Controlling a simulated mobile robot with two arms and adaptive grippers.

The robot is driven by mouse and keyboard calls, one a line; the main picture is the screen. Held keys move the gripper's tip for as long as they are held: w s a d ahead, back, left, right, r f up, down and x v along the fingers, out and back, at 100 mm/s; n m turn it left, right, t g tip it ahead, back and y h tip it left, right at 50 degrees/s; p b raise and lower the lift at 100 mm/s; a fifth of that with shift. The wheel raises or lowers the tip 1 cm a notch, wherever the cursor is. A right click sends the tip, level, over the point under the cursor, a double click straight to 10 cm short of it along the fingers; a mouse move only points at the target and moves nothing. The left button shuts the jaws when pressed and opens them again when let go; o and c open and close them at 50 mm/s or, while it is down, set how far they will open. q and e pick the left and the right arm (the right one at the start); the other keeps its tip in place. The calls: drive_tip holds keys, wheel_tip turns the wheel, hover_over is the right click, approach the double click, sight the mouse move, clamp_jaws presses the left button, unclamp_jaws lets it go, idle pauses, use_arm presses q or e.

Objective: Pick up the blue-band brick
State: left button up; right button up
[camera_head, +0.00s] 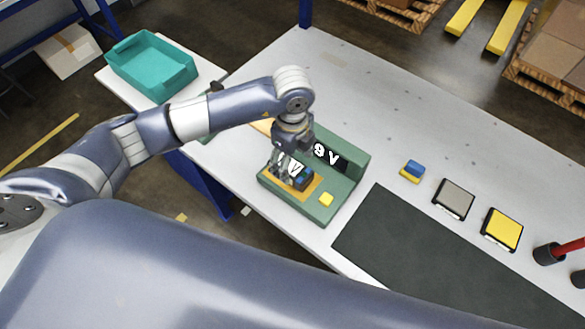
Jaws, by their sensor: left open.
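My left gripper (289,178) points down over the green fixture (347,193), low above its orange-yellow plate (274,187). A small dark block with some blue (304,179) is at the fingers, partly covered by them; it looks like the blue-band brick, but its band is too small to make out surely. The jaws are open, and I cannot tell whether a finger touches the block. A blue-and-yellow piece (412,171) lies apart on the white table to the right. My right gripper is not in view.
The fixture's raised back wall carries a dark panel (328,155). A dark mat (432,262), grey pad (454,199) and yellow pad (502,229) lie right. A teal bin (152,66) stands left. The table's far part is clear.

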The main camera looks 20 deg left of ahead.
sight(293, 167)
use_arm(q)
drive_tip(key=f+p, duration=0.2)
drive_tip(key=f, duration=0.3)
drive_tip(key=shift+w, duration=0.2)
drive_tip(key=shift+f, duration=0.25)
drive_tip(key=c, duration=1.4)
drive_tip(key=shift+c, duration=0.6)
drive_tip(key=shift+w+r, duration=0.1)
drive_tip(key=shift+r, duration=0.05)
